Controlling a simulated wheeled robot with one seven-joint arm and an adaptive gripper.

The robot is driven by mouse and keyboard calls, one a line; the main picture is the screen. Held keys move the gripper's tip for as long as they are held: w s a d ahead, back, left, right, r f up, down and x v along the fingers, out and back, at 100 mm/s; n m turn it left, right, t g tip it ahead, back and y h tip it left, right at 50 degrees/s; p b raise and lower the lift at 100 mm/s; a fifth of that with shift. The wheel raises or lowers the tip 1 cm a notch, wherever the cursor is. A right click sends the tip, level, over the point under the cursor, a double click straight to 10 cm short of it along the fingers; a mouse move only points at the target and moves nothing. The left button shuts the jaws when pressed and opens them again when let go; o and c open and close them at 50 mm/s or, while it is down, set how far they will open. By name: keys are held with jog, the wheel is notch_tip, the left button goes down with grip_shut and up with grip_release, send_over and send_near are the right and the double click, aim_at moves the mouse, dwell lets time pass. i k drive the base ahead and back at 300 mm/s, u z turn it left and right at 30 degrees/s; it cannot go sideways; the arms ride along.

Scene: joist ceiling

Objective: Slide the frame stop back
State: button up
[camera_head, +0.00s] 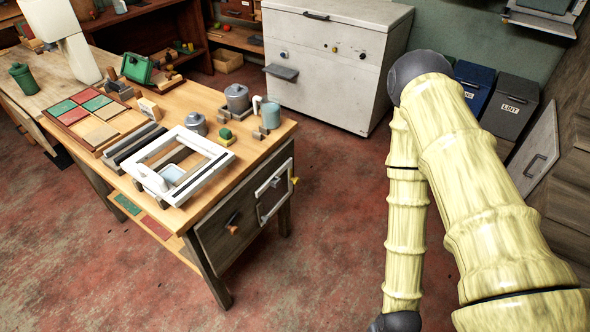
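A white rectangular frame (207,146) lies on the wooden workbench (262,142), near its front edge. A pale blue piece (172,173) sits inside the frame's near left part. A light bar (203,180) runs along the frame's near right side; I cannot tell whether it is the frame stop. Dark and pale strips (132,143) lie just left of the frame. My arm hangs at the right, over the floor and apart from the bench. My gripper is not in view; the visible arm runs out at the bottom edge.
Grey pots (237,98) and a pale blue mug (270,112) stand at the bench's back right corner. A tray of coloured tiles (72,115) lies left. A white cabinet (335,65) and dark bins (508,105) stand behind. Red floor (325,230) is clear between bench and arm.

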aim_at(266, 220)
jog(key=u, duration=2.1)
jog(key=k, duration=1)
jog(key=z, duration=0.95)
jog(key=i, duration=0.5)
